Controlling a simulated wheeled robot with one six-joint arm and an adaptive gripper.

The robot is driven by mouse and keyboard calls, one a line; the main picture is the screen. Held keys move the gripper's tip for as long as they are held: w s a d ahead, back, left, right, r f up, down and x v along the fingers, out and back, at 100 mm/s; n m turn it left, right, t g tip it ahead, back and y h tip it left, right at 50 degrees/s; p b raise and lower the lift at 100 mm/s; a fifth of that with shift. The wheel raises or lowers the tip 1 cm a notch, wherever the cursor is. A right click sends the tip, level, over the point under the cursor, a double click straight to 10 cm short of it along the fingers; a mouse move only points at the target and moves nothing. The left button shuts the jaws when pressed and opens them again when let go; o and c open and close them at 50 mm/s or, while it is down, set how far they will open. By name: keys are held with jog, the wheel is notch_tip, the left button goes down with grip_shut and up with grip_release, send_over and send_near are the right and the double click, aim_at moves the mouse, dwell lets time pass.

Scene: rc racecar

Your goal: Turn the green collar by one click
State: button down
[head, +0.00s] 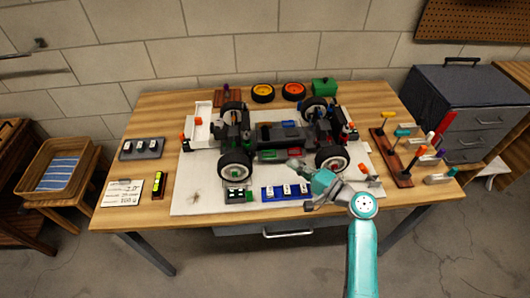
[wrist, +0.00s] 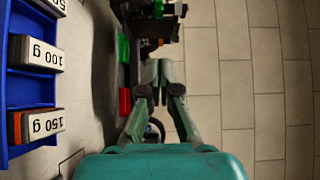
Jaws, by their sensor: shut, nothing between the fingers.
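The RC car (head: 275,135) stands on a white mat in the middle of the bench. I cannot clearly single out the green collar. A small green part (wrist: 158,9) shows among dark car parts at the top of the wrist view and may be it. My gripper (wrist: 160,64) is shut and empty, its fingertips together just below those dark parts and apart from the green part. In the head view my gripper (head: 295,164) is at the car's near side, left of the near right wheel (head: 331,159). My arm hides part of the mat.
A blue tray of weights (head: 287,192) lies in front of the car; it also shows in the wrist view (wrist: 32,88). A wooden tool rack (head: 402,170) stands at right.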

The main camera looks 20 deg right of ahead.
aim_at(247, 149)
jog(key=shift+s+a+x, duration=0.2)
jog(key=shift+a+x, duration=0.25)
jog(key=shift+x, duration=1.65)
jog(key=shift+s+a+x, duration=0.25)
jog(key=shift+a+x, duration=0.25)
jog(key=shift+x, duration=1.65)
jog(key=shift+s+a+x, duration=0.2)
jog(key=shift+a+x, duration=0.25)
jog(key=shift+x, duration=1.65)
jog(key=shift+s+a+m+t+h, duration=0.1)
jog(key=shift+a+m+t+h, duration=0.15)
jog(key=shift+m+h, duration=0.3)
jog(key=shift+s+a+m+t+h, duration=0.15)
jog(key=shift+m+t+h, duration=0.15)
jog(key=shift+h, duration=0.45)
jog(key=shift+a+m+t+h, duration=0.25)
jog(key=shift+m+h, duration=0.5)
jog(key=shift+h, duration=0.25)
jog(key=shift+a, duration=0.55)
jog(key=shift+d, duration=0.1)
